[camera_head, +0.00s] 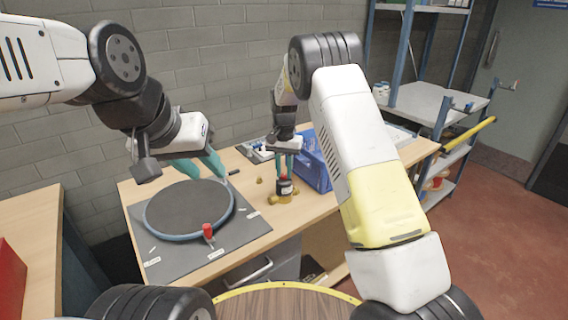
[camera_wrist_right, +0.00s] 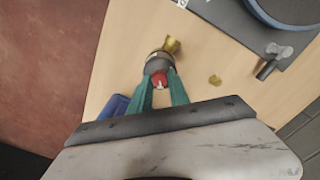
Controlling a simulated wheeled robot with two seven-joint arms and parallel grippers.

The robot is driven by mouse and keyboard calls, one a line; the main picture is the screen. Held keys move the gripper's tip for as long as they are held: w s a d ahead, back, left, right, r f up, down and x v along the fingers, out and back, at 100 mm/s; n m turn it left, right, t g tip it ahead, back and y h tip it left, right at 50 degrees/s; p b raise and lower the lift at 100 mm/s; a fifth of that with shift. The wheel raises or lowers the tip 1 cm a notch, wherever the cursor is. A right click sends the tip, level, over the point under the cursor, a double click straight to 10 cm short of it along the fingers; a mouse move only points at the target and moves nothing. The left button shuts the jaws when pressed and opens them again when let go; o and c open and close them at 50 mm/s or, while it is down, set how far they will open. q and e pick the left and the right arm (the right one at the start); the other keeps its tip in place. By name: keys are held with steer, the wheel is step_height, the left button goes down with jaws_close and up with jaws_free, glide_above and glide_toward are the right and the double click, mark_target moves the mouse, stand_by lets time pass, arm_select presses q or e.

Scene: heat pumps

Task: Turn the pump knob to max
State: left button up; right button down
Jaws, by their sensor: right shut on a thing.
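The pump (camera_head: 285,190) is a small dark cylinder with brass fittings, standing on the wooden table right of the grey plate. Its red knob (camera_head: 283,177) is on top. My right gripper (camera_head: 284,170) comes down from above and is shut on the red knob. In the right wrist view, the knob (camera_wrist_right: 159,79) sits between the teal fingertips, with the pump body (camera_wrist_right: 157,64) just beyond. The knob's setting marks cannot be read. My left gripper (camera_head: 200,168) is open and empty above the back of the round dark disc.
The round disc (camera_head: 188,208) lies on a grey plate (camera_head: 165,262) with a red-topped valve (camera_head: 208,231) at its front. A blue crate (camera_head: 312,165) stands close right of the pump. Small brass pieces lie beside the pump. A shelf rack (camera_head: 430,100) stands at the right.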

mark_target(284, 174)
steer(key=shift+m, duration=0.3)
steer(key=c, duration=1.2)
jaws_free()
steer(key=shift+c, duration=0.2)
step_height(284, 174, up, 7)
steer(key=shift+r, duration=0.4)
